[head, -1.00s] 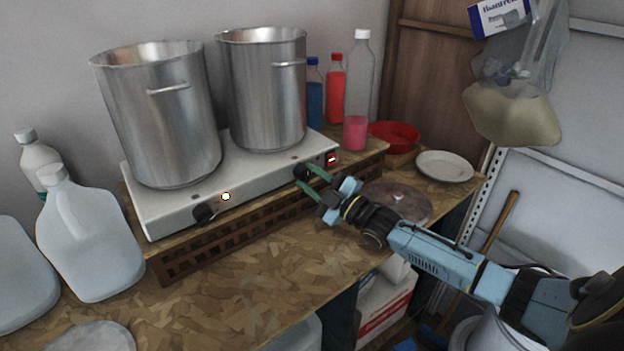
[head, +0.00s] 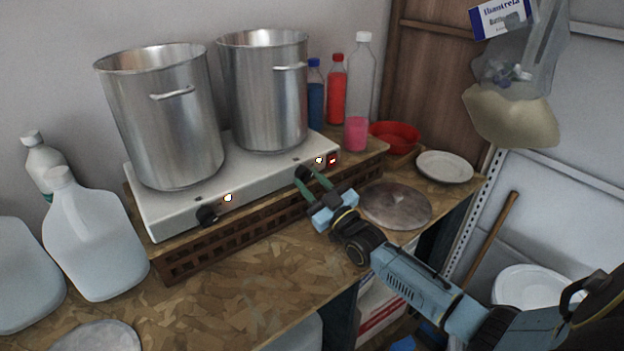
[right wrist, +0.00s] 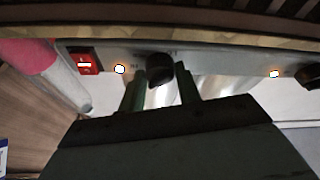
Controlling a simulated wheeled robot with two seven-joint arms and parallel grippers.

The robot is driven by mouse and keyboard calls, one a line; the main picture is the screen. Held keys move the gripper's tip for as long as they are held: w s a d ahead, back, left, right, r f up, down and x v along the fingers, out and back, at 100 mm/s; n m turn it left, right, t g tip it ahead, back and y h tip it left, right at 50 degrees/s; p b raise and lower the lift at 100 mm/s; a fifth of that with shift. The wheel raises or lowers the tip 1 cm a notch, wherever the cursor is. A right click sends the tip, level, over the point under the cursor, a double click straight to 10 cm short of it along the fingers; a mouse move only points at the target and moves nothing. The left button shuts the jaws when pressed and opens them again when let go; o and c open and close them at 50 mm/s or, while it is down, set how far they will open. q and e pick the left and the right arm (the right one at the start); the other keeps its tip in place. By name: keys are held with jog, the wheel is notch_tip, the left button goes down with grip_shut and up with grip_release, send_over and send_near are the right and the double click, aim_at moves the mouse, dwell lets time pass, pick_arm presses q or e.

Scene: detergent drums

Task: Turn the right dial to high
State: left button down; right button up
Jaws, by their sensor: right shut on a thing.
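The hot plate (head: 240,180) is a long white unit with two black dials on its front. The right dial (head: 303,173) is at the tips of my right gripper (head: 313,184), which is shut on it with green fingers. In the right wrist view the dial (right wrist: 159,70) sits between the two fingertips (right wrist: 159,76). The left dial (head: 207,214) is free. A lit lamp (head: 319,160) glows near the right dial, and another lit lamp (head: 228,198) near the left dial. The dial's marks are too small to read. My left gripper is not in view.
Two steel pots (head: 165,120) (head: 265,95) stand on the hot plate. Bottles (head: 336,90) stand behind its right end. A round lid (head: 397,205) lies right of my gripper. White jugs (head: 95,240) stand at the left. The front counter is mostly clear.

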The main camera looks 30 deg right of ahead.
jog(key=m+h+p, duration=0.1)
jog(key=m, duration=0.3)
jog(key=m+h+p, duration=0.1)
jog(key=m+h, duration=0.1)
jog(key=m, duration=0.1)
jog(key=shift+a+m, duration=0.2)
jog(key=shift+m, duration=0.2)
jog(key=shift+h, duration=0.4)
jog(key=o, duration=1)
jog(key=v, duration=0.7)
jog(key=shift+s, duration=0.3)
